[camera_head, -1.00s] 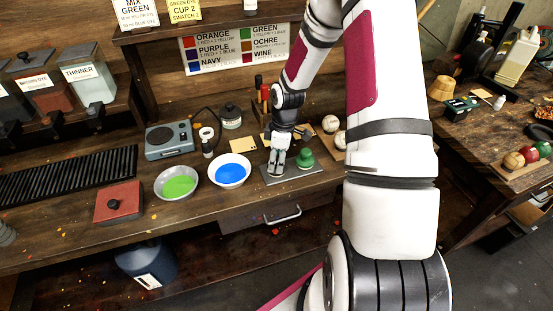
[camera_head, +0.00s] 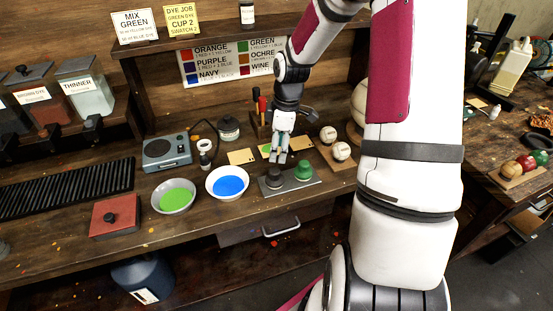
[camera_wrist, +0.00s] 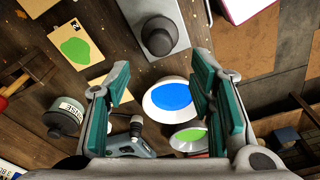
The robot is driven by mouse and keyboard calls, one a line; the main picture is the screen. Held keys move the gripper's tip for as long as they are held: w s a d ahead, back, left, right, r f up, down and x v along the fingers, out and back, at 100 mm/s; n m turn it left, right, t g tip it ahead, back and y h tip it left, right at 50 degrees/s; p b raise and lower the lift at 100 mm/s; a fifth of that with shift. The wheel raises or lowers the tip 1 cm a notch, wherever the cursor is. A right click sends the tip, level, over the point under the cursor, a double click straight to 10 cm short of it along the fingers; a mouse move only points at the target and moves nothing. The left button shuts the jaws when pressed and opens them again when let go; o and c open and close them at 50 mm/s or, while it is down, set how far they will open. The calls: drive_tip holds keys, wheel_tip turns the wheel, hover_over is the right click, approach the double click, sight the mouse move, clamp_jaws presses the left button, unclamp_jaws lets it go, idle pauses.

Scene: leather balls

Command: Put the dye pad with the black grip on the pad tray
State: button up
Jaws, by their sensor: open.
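The dye pad with the black grip (camera_head: 272,179) stands on the left part of the grey pad tray (camera_head: 290,186), on the bench. A pad with a green grip (camera_head: 303,171) stands beside it on the tray's right part. In the wrist view the dark grip (camera_wrist: 159,36) is at the top centre, beyond the fingertips. My gripper (camera_head: 278,157) is open and empty, just above and behind the dark pad, apart from it. Its spread fingers also show in the wrist view (camera_wrist: 160,72).
A bowl of blue dye (camera_head: 228,184) and a bowl of green dye (camera_head: 174,197) stand left of the tray. Further left is a red block with a black knob (camera_head: 115,215). White balls (camera_head: 341,151) sit right of the gripper. Swatch cards lie behind.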

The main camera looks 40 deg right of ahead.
drive_tip(key=s+a+r+m+h, duration=0.1)
drive_tip(key=s+a+r, duration=0.15)
drive_tip(key=r, duration=0.35)
drive_tip(key=s+a+r+m+t+h, duration=0.1)
drive_tip(key=s+a+r+m, duration=0.1)
drive_tip(key=a+r, duration=0.3)
drive_tip(key=s+a+r+m+h, duration=0.1)
drive_tip(key=s+a+r, duration=0.1)
drive_tip(key=r, duration=0.4)
drive_tip(key=s+a+r+m+t+y, duration=0.1)
drive_tip(key=s+a+r+m+t, duration=0.1)
drive_tip(key=s, duration=0.5)
drive_tip(key=s+a+r+m+t, duration=0.1)
drive_tip(key=s+a+r+m, duration=0.3)
drive_tip(key=s+a+r, duration=0.2)
drive_tip(key=shift+s+r+t+y, duration=0.25)
drive_tip(key=shift+s+t+y, duration=0.15)
drive_tip(key=shift+s, duration=0.25)
